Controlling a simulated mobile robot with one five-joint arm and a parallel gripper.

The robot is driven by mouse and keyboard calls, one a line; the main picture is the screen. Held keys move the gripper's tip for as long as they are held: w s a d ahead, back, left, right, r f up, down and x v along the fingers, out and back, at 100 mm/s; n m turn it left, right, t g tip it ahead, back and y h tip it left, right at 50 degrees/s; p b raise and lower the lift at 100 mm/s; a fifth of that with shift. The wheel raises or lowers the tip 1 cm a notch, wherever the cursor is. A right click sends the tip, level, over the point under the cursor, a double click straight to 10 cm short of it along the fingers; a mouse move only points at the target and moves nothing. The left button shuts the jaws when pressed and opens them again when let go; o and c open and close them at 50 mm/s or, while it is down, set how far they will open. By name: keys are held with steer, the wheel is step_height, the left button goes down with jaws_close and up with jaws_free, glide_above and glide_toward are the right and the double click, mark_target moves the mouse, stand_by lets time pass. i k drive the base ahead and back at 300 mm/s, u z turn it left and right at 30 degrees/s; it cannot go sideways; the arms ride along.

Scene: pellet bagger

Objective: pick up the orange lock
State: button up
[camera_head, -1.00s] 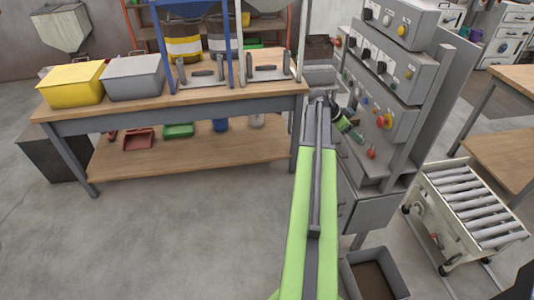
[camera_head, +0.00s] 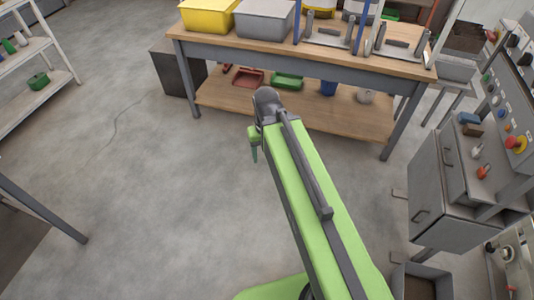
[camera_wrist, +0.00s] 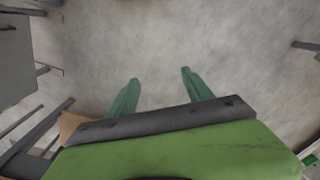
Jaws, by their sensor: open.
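A small orange-red item (camera_head: 484,172) sits at the front of the grey control cabinet at the right in the head view. It may be the orange lock, but it is too small to be sure. A similar small pale item with a reddish part (camera_head: 477,152) is just behind it. My gripper (camera_wrist: 160,77) is open and empty, with its two green fingers apart over bare floor in the wrist view. In the head view my gripper (camera_head: 254,152) hangs in front of the workbench, well left of the cabinet. No lock shows in the wrist view.
The workbench (camera_head: 300,52) stands ahead with a yellow bin (camera_head: 208,17) and a grey bin (camera_head: 264,20) on it. A red emergency button (camera_head: 516,142) is on the cabinet (camera_head: 450,205). A white shelf (camera_head: 30,95) is at the left. The floor between is clear.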

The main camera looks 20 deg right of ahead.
mark_target(482, 172)
steer(key=u, duration=1.3)
steer(key=k, duration=1.05)
steer(key=z, duration=0.75)
steer(key=i, duration=1)
steer(key=z, duration=0.05)
